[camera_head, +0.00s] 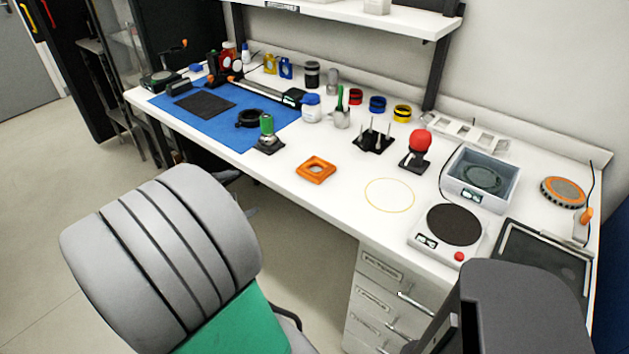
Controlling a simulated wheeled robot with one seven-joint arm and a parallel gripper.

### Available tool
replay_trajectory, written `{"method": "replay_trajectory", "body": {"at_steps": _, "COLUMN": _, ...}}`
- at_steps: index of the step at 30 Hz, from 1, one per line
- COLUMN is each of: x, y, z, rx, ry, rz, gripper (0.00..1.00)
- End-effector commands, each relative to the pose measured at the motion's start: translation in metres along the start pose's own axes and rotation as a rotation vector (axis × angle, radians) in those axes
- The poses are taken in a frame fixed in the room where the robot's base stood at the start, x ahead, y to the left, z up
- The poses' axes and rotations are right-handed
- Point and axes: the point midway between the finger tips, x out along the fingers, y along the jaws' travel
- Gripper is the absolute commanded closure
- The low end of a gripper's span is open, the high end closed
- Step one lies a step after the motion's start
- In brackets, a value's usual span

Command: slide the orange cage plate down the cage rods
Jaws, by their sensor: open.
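The orange cage plate (316,170) is a square frame with a round opening. It lies flat on the white bench near its front edge. The cage rods (373,138) stand upright on a black base, behind and to the right of the plate. Nothing orange is on the rods. The plate and the rods are apart, with bare bench between them.
A red-topped post (418,150) stands right of the rods. A yellow ring outline (389,195) marks the bench right of the plate. A green-handled tool (267,132) stands left of it. A grey chair (165,255) is in front of the bench.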

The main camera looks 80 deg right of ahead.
Motion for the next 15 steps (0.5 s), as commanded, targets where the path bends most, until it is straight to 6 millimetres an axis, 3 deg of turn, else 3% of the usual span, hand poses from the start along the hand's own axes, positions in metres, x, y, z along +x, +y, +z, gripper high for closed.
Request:
{"method": "replay_trajectory", "body": {"at_steps": 1, "x": 0.027, "y": -0.010, "z": 0.028, "rx": -0.154, "ry": -0.132, "rz": 0.006, "gripper": 0.15}}
{"method": "replay_trajectory", "body": {"at_steps": 3, "x": 0.042, "y": -0.010, "z": 0.067, "rx": -0.366, "ry": -0.287, "rz": 0.001, "gripper": 0.09}}
{"method": "replay_trajectory", "body": {"at_steps": 6, "x": 0.051, "y": -0.019, "z": 0.097, "rx": -0.580, "ry": -0.401, "rz": -0.060, "gripper": 0.03}}
{"method": "replay_trajectory", "body": {"at_steps": 9, "x": 0.057, "y": -0.030, "z": 0.108, "rx": -0.681, "ry": -0.428, "rz": -0.118, "gripper": 0.03}}
{"method": "replay_trajectory", "body": {"at_steps": 15, "x": 0.077, "y": -0.031, "z": 0.118, "rx": -0.704, "ry": -0.428, "rz": -0.126, "gripper": 0.03}}
